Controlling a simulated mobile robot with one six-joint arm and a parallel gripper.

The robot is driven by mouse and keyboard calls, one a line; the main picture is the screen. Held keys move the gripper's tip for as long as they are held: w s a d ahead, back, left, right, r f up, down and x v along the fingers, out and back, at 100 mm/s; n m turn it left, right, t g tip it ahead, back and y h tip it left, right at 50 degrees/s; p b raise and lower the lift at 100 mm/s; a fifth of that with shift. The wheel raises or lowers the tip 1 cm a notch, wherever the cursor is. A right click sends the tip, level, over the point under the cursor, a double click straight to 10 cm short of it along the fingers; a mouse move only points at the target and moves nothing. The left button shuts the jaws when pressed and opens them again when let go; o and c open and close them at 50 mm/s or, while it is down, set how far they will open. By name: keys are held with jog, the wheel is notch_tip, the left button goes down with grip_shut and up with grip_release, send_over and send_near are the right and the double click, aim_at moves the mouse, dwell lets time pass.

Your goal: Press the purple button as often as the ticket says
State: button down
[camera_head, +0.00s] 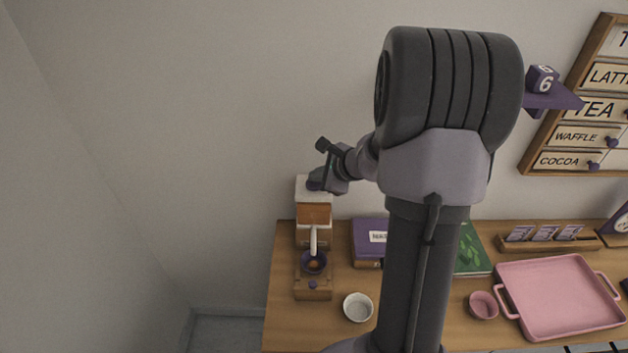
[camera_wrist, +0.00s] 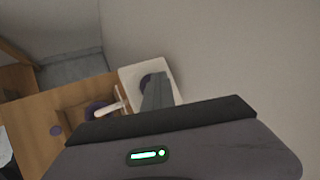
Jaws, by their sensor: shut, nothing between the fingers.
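A white-topped coffee machine (camera_head: 313,212) with a wooden front stands at the left of the counter. A purple cube (camera_head: 543,80) showing a 6 sits on a small purple wall shelf (camera_head: 550,98). I cannot make out which item is the ticket.
A purple box (camera_head: 369,233) stands right of the machine. A white bowl (camera_head: 358,307), a pink cup (camera_head: 483,305), a pink tray (camera_head: 558,297) and a card holder (camera_head: 548,244) are on the counter. A menu board (camera_head: 572,139) hangs at right. The left wall is bare.

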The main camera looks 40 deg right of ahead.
aim_at(317, 184)
dwell(0.4)
jog(key=shift+r+p, duration=0.85)
jog(key=shift+r, duration=0.3)
notch_tip(317, 184, up, 5)
jog(key=p, duration=0.4)
